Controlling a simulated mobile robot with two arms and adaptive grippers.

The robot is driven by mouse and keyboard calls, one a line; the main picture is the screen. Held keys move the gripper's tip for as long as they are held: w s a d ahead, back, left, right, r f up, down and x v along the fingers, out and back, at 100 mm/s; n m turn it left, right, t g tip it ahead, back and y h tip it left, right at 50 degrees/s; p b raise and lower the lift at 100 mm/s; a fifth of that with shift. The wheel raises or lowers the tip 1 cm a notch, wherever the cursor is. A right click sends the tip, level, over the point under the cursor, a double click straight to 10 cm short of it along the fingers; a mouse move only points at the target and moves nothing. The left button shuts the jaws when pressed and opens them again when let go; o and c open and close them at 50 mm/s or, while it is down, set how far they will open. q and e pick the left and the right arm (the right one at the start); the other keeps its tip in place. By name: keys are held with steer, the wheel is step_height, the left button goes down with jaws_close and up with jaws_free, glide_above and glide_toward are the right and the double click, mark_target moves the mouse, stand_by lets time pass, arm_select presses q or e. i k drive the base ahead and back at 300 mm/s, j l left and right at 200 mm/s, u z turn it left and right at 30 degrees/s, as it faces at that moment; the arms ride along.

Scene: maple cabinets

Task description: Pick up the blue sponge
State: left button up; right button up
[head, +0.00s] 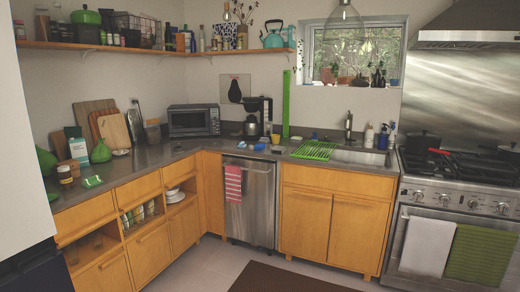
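A small blue item (259,147) lies on the grey counter near its front edge, above the dishwasher and left of the green drying rack. It may be the blue sponge, but it is too small to be sure. Another small blue item (394,82) sits on the window sill at the right end; I cannot tell what it is. Neither of my grippers shows in the head view.
The dishwasher (250,204) has a red striped towel on its handle. A green drying rack (314,150) lies beside the sink (358,157). A coffee maker (257,117) stands behind the blue counter item. A dark mat (285,279) lies on the floor. The stove (455,200) is at right.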

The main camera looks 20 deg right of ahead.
mark_target(260, 147)
steer(key=i+l, duration=0.75)
steer(key=l, duration=0.15)
steer(key=i+l, duration=0.2)
steer(key=l, duration=0.2)
steer(key=i+l, duration=0.25)
steer(key=l, duration=0.15)
steer(key=i+l, duration=0.2)
steer(key=l, duration=0.2)
steer(key=i+l, duration=0.2)
steer(key=l, duration=0.2)
steer(key=i+l, duration=0.25)
steer(key=l, duration=0.15)
steer(key=i+l+u, duration=0.1)
steer(key=l, duration=0.3)
steer(key=i+l, duration=0.4)
steer(key=l, duration=0.35)
steer(key=i+l, duration=0.1)
steer(key=l, duration=0.3)
steer(key=i+l, duration=0.1)
steer(key=l, duration=0.35)
steer(key=i+l, duration=0.1)
steer(key=l, duration=0.3)
steer(key=z, duration=0.25)
steer(key=i+j+z, duration=0.15)
steer(key=j+z, duration=0.7)
steer(key=j, duration=0.2)
